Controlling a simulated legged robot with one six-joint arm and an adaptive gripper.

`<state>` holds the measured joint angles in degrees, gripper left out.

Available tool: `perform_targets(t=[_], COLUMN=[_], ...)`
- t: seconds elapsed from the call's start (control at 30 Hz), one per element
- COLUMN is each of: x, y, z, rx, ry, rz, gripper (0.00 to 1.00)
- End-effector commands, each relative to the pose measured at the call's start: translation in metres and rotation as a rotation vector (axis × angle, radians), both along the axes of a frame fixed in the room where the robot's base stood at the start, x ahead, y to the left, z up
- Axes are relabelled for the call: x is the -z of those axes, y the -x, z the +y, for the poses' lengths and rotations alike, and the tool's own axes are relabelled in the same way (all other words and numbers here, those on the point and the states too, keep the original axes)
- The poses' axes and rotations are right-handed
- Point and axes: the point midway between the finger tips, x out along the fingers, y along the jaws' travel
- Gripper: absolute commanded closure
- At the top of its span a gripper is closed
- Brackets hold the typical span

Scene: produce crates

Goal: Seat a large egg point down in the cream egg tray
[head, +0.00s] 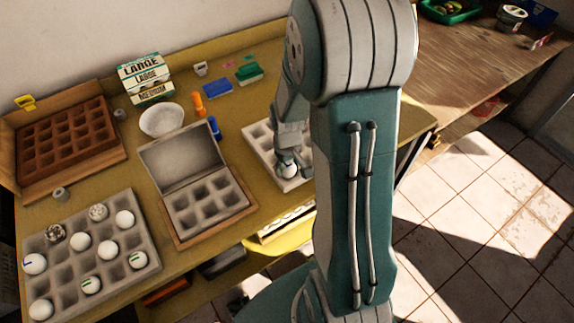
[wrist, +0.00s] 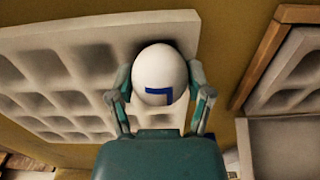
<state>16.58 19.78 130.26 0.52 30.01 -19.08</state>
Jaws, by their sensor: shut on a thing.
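My gripper (wrist: 160,88) is shut on a white large egg (wrist: 158,62), one finger on each side. A blue L-shaped mark shows on the egg's side facing the wrist camera. In the head view my gripper (head: 288,158) holds the egg (head: 289,170) over the near edge of the cream egg tray (head: 258,134). The tray also shows behind the egg in the wrist view (wrist: 60,72), and its visible cells are empty. I cannot tell whether the egg touches the tray or which end points down. My arm hides the tray's right part.
An open grey carton (head: 205,198) with empty cells stands left of the cream tray. A grey tray (head: 140,262) with several eggs is at front left, and a brown tray (head: 65,142) behind it. A white bowl (head: 162,121) and size-labelled cartons (head: 146,76) stand farther back.

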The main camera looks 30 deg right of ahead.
Motion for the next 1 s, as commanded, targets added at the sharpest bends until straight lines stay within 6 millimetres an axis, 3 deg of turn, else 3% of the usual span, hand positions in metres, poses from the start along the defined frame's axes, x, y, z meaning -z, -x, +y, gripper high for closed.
perform_targets(t=[0.27,0.3,0.33,0.37,0.8,1.0], x=[0.001,0.001,0.001,0.000,-0.001,-0.026], y=[0.000,0.000,0.000,0.000,0.000,-0.002], z=[0.000,0.000,0.000,0.000,0.000,0.000], rx=[0.000,0.000,0.000,0.000,0.000,0.000], ry=[0.000,0.000,0.000,0.000,0.000,0.002], rz=[0.000,0.000,0.000,0.000,-0.001,-0.006], gripper=[0.52,0.17,0.03,0.00,0.00,0.00])
